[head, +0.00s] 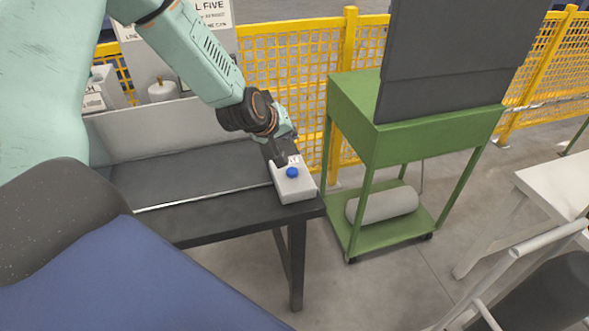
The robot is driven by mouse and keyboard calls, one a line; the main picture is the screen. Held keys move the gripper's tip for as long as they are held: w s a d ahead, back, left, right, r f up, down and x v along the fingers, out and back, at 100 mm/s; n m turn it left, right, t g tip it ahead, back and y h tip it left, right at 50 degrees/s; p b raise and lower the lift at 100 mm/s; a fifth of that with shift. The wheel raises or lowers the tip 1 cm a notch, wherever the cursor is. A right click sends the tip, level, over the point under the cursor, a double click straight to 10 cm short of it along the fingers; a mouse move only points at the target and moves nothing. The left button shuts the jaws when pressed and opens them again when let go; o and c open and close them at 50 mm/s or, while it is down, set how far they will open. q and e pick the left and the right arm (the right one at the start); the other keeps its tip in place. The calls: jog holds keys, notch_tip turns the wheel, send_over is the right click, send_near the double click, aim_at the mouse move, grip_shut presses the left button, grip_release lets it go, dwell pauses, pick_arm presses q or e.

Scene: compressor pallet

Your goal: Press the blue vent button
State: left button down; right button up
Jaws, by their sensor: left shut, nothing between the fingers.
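The blue vent button (292,172) sits on top of a small light-grey box (298,188) at the right end of a dark bench. My left arm comes in from the upper left. My left gripper (281,158) is shut and empty, just behind and slightly left of the button, over the far part of the box. Whether the fingertips touch the box or the button cannot be told. My right gripper is not in view.
The dark bench (200,222) has a grey back panel. A green cart (365,140) with a dark panel on top and a grey cylinder (383,204) below stands to the right. Yellow mesh fencing (290,75) runs behind. A white table (555,185) stands at far right.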

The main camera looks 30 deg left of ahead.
pick_arm(q)
jog(key=b, duration=0.5)
send_over(290, 173)
notch_tip(290, 173, down, 5)
jog(key=shift+s+d, duration=0.1)
jog(key=shift+d, duration=0.05)
jog(key=f, duration=0.1)
jog(key=f+b, duration=0.2)
jog(key=shift+w+a+f, duration=0.15)
jog(key=shift+w+a, duration=0.15)
jog(key=shift+w, duration=0.05)
jog(key=shift+f, duration=0.3)
jog(key=shift+s+d+f+b, duration=0.1)
jog(key=shift+s+d+b, duration=0.15)
jog(key=shift+b, duration=0.35)
jog(key=shift+w+a+f, duration=0.2)
jog(key=shift+w, duration=0.05)
jog(key=shift+s+d+r, duration=0.15)
jog(key=shift+s+r, duration=0.05)
jog(key=shift+s, duration=0.05)
